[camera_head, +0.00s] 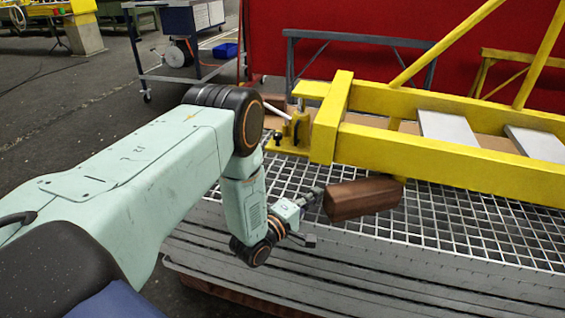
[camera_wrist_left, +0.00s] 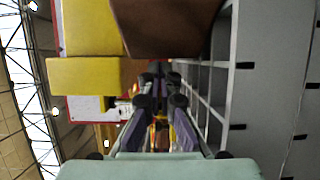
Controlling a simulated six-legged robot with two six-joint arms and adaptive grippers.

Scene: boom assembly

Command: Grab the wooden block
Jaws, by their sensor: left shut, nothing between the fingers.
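The wooden block (camera_head: 362,198) is a dark brown piece that sits over the metal grating, just in front of the yellow boom frame. My left gripper (camera_head: 318,191) is at the block's left end, with its fingers pointing toward it. The fingers are shut with nothing between them. In the left wrist view the block (camera_wrist_left: 166,28) fills the top middle, to one side of the gripper fingers (camera_wrist_left: 158,80) and not between them. I cannot tell whether the fingers touch the block. My right gripper is not in view.
The yellow boom frame (camera_head: 450,160) runs close behind the block. The metal grating (camera_head: 450,222) has free room to the right and in front. A grey sawhorse (camera_head: 360,40) and a red wall (camera_head: 300,20) stand behind. A blue cart (camera_head: 185,50) is at the back left.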

